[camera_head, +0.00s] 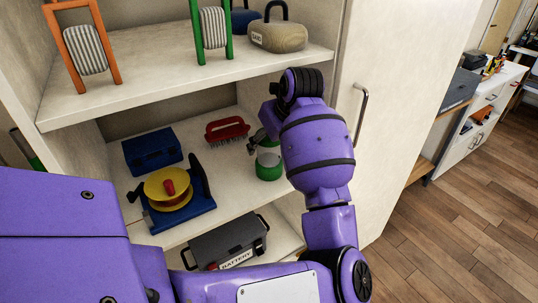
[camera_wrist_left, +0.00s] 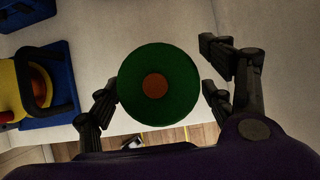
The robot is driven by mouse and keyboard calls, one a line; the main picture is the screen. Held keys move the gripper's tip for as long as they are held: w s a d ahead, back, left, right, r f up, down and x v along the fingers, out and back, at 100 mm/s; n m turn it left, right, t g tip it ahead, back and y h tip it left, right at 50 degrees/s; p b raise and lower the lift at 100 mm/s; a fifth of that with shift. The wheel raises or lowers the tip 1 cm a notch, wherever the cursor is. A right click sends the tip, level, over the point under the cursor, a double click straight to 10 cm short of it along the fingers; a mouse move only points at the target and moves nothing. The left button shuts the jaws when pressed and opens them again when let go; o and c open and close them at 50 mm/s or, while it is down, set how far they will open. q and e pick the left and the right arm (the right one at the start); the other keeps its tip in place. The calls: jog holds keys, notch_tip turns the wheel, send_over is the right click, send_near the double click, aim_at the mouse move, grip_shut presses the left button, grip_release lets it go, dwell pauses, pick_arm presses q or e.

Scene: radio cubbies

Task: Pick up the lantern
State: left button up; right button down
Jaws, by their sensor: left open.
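A round green object, apparently the lantern (camera_head: 269,171), stands on the middle shelf, its upper part partly hidden by my left arm. In the left wrist view the lantern (camera_wrist_left: 138,88) shows from above as a green disc with an orange centre. My left gripper (camera_head: 259,143) is open at the lantern's upper part. In the wrist view one finger of the left gripper (camera_wrist_left: 160,97) is on each side of the disc, with a gap visible at the right; contact at the left is unclear. My right gripper is not in view.
A yellow reel on a blue base (camera_head: 180,208), a blue box (camera_head: 152,149) and a red-handled brush (camera_head: 227,130) share the middle shelf (camera_head: 230,190). A battery box (camera_head: 228,243) is below. The upper shelf (camera_head: 180,79) is above, and a cabinet door (camera_head: 395,110) stands right.

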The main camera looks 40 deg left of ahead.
pick_arm(q)
jog(key=shift+c, duration=0.2)
jog(key=c, duration=1.4)
jog(key=shift+c, duration=0.4)
jog(key=shift+d+r, duration=0.1)
jog(key=shift+r, duration=0.05)
